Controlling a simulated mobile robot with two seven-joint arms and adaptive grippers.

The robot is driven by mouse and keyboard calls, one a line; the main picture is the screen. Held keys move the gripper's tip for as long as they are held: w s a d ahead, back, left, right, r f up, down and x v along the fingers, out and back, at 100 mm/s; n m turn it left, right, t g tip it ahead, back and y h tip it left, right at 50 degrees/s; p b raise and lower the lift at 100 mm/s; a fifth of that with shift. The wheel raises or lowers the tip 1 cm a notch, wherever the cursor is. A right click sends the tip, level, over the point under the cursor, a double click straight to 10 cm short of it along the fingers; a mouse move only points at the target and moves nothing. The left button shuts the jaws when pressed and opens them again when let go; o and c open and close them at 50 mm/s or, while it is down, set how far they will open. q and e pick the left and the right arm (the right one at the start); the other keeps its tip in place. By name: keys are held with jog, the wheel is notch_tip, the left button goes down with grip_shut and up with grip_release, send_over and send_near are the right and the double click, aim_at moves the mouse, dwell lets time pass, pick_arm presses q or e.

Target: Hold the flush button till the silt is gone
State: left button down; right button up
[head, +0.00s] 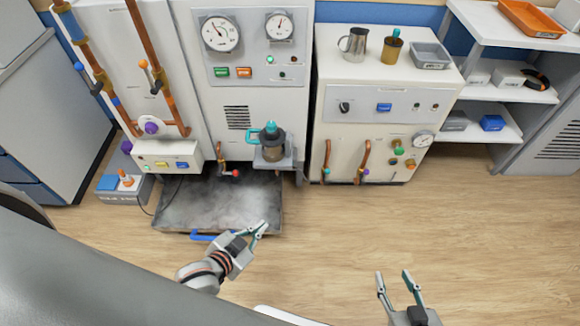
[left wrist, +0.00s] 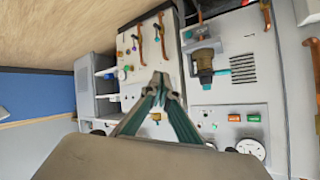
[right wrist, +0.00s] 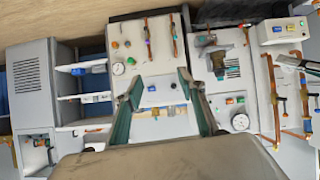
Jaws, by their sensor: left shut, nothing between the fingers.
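Which button is the flush button I cannot tell; the labels are too small to read. A small control box (head: 151,161) on the left cabinet carries a yellow button (head: 161,165) and a blue button (head: 182,164). The middle panel has a green button (head: 222,72) and an orange button (head: 244,72). Grey, hazy matter, possibly the silt (head: 215,200), covers the low tray on the floor. My left gripper (head: 264,228) is shut and empty by the tray's front right corner; its tips meet in the left wrist view (left wrist: 160,80). My right gripper (head: 393,275) is open and empty above the floor.
The right cabinet has a blue button (head: 384,107), with a metal jug (head: 355,44) and a grey tray (head: 430,55) on top. A teal-topped canister (head: 270,145) sits on a bracket above the tray. A blue handle (head: 203,237) projects in front. The wooden floor (head: 480,230) at right is clear.

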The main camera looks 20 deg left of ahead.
pick_arm(q)
jog(key=w+f+m+b, duration=0.6)
jog(key=w+f+b, duration=0.4)
jog(key=w+f, duration=0.3)
jog(key=w+a+f+m+t+b, duration=0.1)
jog(key=w+f+m+b, duration=0.6)
jog(key=w, duration=1.1)
notch_tip(320, 180, down, 6)
jog(key=b, duration=0.3)
jog(key=shift+w+f, duration=0.2)
pick_arm(e)
jog(key=a+f+m+t+y, duration=0.1)
jog(key=a+f+m, duration=0.3)
jog(key=a, duration=0.4)
jog(key=shift+w+a+m+y, duration=0.3)
jog(key=shift+m+y, duration=0.1)
jog(key=shift+y, duration=0.3)
pick_arm(q)
jog(key=shift+w, duration=0.1)
pick_arm(e)
jog(key=shift+f, duration=0.15)
